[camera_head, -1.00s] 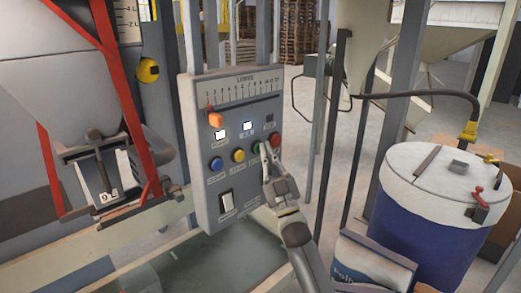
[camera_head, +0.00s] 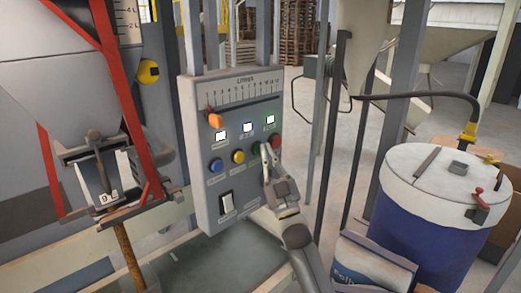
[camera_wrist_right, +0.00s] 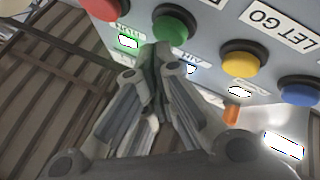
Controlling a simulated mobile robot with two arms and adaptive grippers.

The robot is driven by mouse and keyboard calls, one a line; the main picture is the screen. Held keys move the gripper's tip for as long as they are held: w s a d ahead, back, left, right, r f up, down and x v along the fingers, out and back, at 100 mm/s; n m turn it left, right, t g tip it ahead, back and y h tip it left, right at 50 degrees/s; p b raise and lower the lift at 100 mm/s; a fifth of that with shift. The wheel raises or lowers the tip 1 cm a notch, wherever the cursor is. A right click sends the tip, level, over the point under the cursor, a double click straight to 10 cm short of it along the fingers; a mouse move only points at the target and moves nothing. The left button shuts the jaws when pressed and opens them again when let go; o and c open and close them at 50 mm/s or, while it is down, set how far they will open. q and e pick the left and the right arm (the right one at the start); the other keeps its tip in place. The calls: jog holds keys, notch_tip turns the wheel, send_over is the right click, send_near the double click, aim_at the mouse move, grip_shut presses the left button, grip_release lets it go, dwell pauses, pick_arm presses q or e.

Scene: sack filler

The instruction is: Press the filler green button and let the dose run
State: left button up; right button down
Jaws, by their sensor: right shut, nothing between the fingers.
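The grey control panel (camera_head: 205,110) carries a row of blue, yellow, green and red buttons. The green button (camera_head: 256,148) is partly covered by my right gripper (camera_head: 266,152), which is shut and empty with its tips close to it. In the right wrist view the green button (camera_wrist_right: 173,24) shows beside the closed fingertips (camera_wrist_right: 157,52); I cannot tell whether they touch. The lamp above the green button (camera_head: 270,120) is lit green. A brown stream (camera_head: 129,257) falls from the spout (camera_head: 100,180) under the grey hopper (camera_head: 45,90). My left gripper is not in view.
The red button (camera_head: 275,141) is close to the right of the fingertips. The yellow button (camera_head: 238,156) is to their left. A blue drum with a white lid (camera_head: 430,180) and a printed sack (camera_head: 370,265) stand at the right. Upright posts rise behind my right arm.

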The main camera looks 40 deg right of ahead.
jog(key=shift+s, duration=0.6)
jog(key=s+p, duration=0.2)
jog(key=s, duration=0.4)
jog(key=shift+d, duration=0.25)
dwell(0.5)
